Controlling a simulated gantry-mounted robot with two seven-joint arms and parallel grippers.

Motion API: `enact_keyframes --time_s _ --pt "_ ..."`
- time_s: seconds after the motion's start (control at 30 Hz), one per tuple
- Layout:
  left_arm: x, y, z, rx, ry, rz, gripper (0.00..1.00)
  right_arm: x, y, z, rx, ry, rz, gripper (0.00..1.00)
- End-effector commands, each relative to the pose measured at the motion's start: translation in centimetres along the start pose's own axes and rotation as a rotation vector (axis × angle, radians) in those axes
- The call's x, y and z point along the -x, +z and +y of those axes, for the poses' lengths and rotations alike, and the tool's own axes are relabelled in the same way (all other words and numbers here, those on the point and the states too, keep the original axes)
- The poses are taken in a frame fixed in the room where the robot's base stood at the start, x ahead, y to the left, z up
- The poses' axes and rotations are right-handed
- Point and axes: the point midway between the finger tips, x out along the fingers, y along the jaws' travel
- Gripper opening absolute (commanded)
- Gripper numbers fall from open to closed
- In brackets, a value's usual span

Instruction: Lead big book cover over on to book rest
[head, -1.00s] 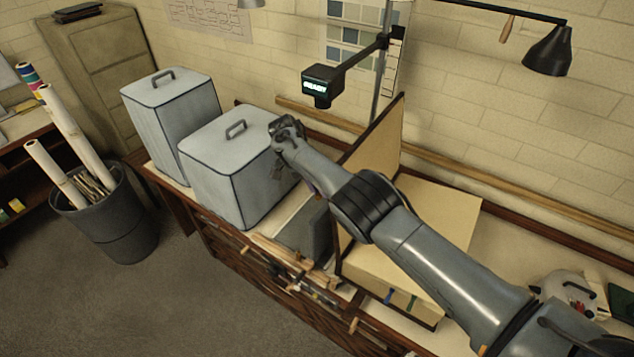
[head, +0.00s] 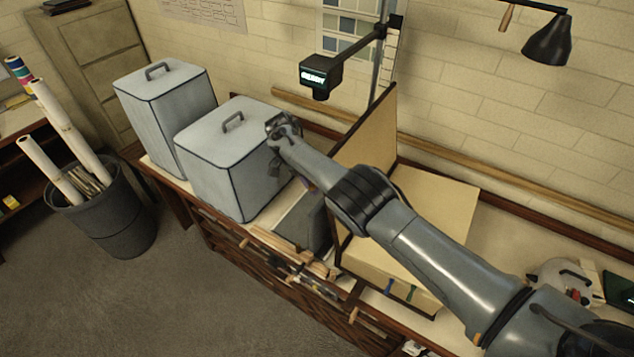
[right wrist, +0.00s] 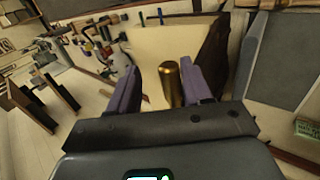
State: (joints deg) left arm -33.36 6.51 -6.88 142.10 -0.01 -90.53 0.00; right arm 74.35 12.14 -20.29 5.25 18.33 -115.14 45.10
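The big book's cover (head: 372,125) stands up from the book, its cream inner face toward the page block (head: 436,215) on the bench. To its left lies a dark grey slab (head: 305,225), which seems to be the book rest. My right arm reaches across in front of the cover, and my right gripper (head: 281,126) is beside the nearer grey bin, above the slab's far end. In the right wrist view its purple fingers (right wrist: 156,88) are open. A brass cylinder (right wrist: 170,82) shows between them; I cannot tell if they touch it. My left gripper is not in view.
Two lidded grey bins (head: 166,110) stand left of the slab. A small display (head: 320,75) hangs from a post behind the cover. Tools (head: 315,278) line the bench's front edge. A black lamp (head: 548,38) hangs at the upper right.

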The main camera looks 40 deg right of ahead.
Motion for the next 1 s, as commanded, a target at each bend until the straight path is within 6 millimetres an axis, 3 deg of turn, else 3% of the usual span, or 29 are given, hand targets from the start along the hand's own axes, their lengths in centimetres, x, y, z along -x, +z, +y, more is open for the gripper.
enact_keyframes --time_s 1.0 --pt "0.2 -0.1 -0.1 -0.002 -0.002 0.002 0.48 1.6 -0.4 0.8 -0.004 -0.010 0.001 0.45"
